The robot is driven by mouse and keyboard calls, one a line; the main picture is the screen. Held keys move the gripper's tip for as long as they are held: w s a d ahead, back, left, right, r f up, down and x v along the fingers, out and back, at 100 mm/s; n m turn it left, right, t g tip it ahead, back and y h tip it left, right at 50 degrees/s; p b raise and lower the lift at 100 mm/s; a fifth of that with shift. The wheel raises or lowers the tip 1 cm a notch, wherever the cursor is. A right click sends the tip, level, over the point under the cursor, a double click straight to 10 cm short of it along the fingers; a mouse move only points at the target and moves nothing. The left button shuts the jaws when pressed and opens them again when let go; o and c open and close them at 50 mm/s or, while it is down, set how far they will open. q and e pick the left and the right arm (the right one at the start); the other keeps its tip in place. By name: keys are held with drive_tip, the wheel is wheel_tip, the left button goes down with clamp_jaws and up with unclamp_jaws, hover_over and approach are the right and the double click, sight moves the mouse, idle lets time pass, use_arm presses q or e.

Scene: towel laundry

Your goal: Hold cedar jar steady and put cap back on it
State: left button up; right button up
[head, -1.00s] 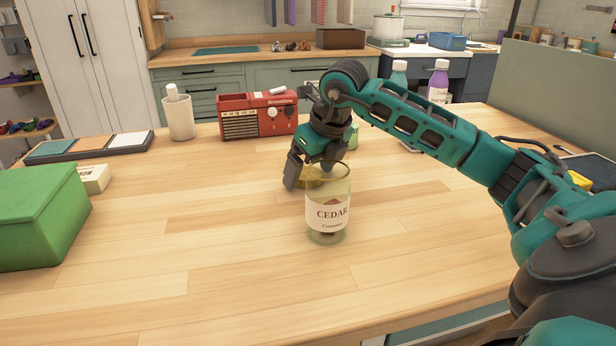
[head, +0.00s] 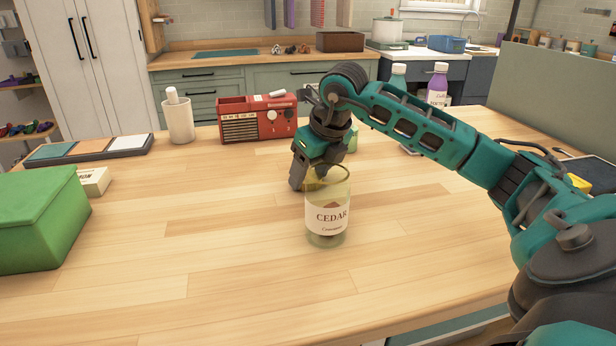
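The cedar jar (head: 327,218) is clear glass with a white CEDAR label. It stands upright and open on the wooden table, near the middle of the head view. A yellowish piece that looks like the cap (head: 314,179) shows just behind the jar's rim, at my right gripper's fingers. My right gripper (head: 311,178) points down right behind the jar. The jar partly hides its fingers, so I cannot tell whether they are closed on the cap. My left gripper is out of view.
A green box (head: 38,220) stands at the left, with a small cream box (head: 93,181) beside it. A red radio (head: 257,120), a white cup (head: 179,120) and bottles (head: 437,85) stand at the back. The table front and left of the jar is clear.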

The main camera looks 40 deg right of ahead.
drive_tip(key=shift+r, duration=0.15)
use_arm(q)
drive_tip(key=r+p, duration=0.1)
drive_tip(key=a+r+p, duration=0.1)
drive_tip(key=p, duration=0.1)
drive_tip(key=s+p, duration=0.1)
drive_tip(key=p, duration=0.1)
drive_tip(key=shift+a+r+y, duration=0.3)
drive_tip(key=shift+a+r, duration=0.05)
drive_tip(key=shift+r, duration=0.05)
use_arm(e)
wheel_tip(320, 180, up, 20)
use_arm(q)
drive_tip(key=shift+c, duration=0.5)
